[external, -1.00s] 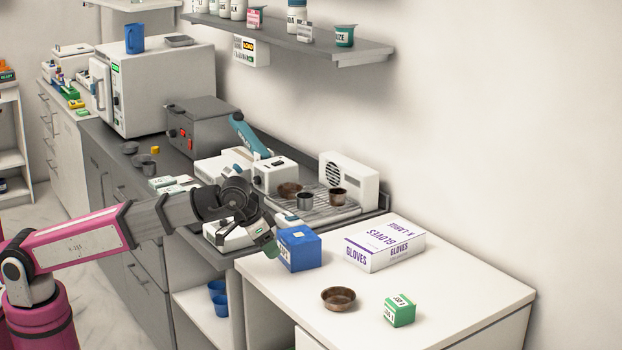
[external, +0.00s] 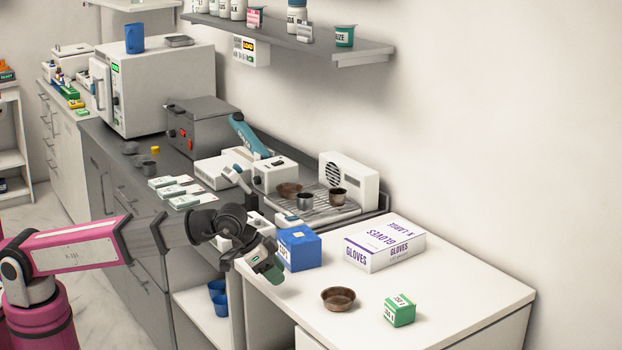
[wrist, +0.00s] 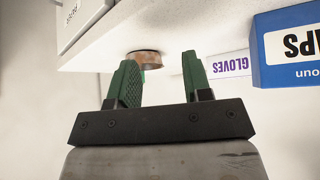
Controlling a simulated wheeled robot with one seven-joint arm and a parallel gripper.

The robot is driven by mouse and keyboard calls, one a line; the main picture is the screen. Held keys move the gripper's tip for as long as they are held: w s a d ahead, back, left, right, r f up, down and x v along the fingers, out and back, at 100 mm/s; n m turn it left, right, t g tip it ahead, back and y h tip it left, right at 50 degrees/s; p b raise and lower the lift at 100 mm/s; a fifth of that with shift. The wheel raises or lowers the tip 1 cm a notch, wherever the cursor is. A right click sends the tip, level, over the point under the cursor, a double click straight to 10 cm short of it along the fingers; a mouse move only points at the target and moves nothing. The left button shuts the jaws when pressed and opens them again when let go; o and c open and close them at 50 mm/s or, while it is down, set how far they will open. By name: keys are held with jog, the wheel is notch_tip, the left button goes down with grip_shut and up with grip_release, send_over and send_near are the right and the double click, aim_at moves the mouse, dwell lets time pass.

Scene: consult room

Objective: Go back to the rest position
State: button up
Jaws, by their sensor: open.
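My gripper (external: 272,268) is at the left edge of the white table in the external view, in front of the blue box. In the wrist view its two green fingers (wrist: 158,85) are apart with nothing between them. A brown bowl (external: 338,298) stands on the table, away from the fingers; it also shows beyond the fingertips in the wrist view (wrist: 145,59). The blue box (external: 299,248) is close by my gripper and shows at the right in the wrist view (wrist: 290,45).
A glove box (external: 385,246) and a small green box (external: 400,310) stand on the white table (external: 460,290). Behind are a drying tray with cups (external: 325,208), a grey machine (external: 203,125) and a white oven (external: 160,85). A wall shelf (external: 290,38) is above. The table's right part is clear.

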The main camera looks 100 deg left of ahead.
jog(key=shift+w, duration=0.1)
jog(key=w+d+f+t+h, duration=0.1)
jog(key=w+d+f, duration=0.15)
jog(key=d, duration=0.35)
jog(key=w+d+f+m+t, duration=0.1)
jog(key=w+d+f, duration=0.15)
jog(key=d, duration=0.35)
jog(key=w+d+f+t+h, duration=0.1)
jog(key=w+d+f, duration=0.1)
jog(key=w+d, duration=0.25)
jog(key=s+a+f+m+g, duration=0.1)
jog(key=s+a+f+g, duration=0.25)
jog(key=s+f, duration=0.55)
jog(key=s+a+f+g, duration=0.2)
jog(key=s+a+f, duration=0.3)
jog(key=f, duration=0.7)
jog(key=s+a+f+g, duration=0.2)
jog(key=s+f, duration=0.3)
jog(key=s, duration=0.4)
jog(key=s+a+f+g, duration=0.2)
jog(key=s+f, duration=0.4)
jog(key=s, duration=0.3)
jog(key=shift+s+a+f+m+g+y, duration=0.25)
jog(key=shift+f+m+g+y, duration=0.05)
jog(key=shift+m+g, duration=0.1)
